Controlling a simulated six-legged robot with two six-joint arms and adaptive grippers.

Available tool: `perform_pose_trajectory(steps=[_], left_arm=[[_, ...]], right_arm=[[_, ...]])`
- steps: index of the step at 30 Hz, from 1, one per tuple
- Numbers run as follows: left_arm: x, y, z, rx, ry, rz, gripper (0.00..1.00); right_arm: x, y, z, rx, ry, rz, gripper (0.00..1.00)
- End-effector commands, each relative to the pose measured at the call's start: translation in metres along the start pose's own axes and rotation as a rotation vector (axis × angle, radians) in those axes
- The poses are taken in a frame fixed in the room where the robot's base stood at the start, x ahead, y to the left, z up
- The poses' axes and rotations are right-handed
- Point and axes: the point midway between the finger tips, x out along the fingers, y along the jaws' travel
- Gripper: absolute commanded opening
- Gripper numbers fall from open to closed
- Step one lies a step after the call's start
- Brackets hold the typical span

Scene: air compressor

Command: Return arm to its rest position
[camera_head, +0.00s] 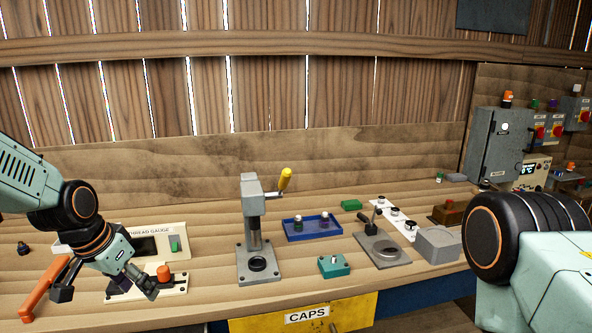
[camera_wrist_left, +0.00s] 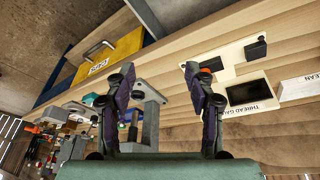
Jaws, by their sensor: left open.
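My left arm comes in from the left in the head view and bends down over the bench. Its gripper (camera_head: 145,284) is low in front of the thread gauge (camera_head: 112,240), over or beside a white plate with an orange knob (camera_head: 164,273). Whether it touches the plate cannot be told. In the left wrist view the two fingers (camera_wrist_left: 158,75) stand wide apart with nothing between them. The thread gauge (camera_wrist_left: 292,88) appears upside down there, right of the fingers. My right arm (camera_head: 535,245) fills the right edge of the head view; its gripper is out of frame.
A grey press with a yellow handle (camera_head: 251,225) stands right of my left gripper. A blue tray (camera_head: 290,237), a green block (camera_head: 334,266) and a grey lever fixture (camera_head: 382,248) follow. A yellow CAPS drawer (camera_head: 275,318) is below. Grey electrical boxes (camera_head: 493,143) are at right.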

Motion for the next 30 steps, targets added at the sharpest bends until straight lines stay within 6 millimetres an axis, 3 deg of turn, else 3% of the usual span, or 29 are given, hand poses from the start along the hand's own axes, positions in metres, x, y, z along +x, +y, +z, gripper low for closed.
perform_pose_trajectory(steps=[5,8,12,15,21,30], left_arm=[[0.053,0.03,0.043,-0.047,-0.053,0.012,0.54],[0.087,0.052,0.082,-0.088,-0.091,0.017,0.54],[0.129,0.088,0.154,-0.158,-0.155,0.013,0.54],[0.147,0.112,0.208,-0.206,-0.2,0.002,0.54],[0.155,0.146,0.297,-0.28,-0.271,-0.034,0.54],[0.137,0.176,0.391,-0.338,-0.348,-0.092,0.54]], right_arm=[[0.0,0.0,0.0,0.0,0.0,0.0,0.4],[0.0,0.0,0.0,0.0,0.0,0.0,0.4],[0.0,0.0,0.0,0.0,0.0,0.0,0.4],[0.0,0.0,0.0,0.0,0.0,0.0,0.4],[0.0,0.0,0.0,0.0,0.0,0.0,0.4],[0.002,0.0,0.0,0.0,0.0,0.0,0.4]])
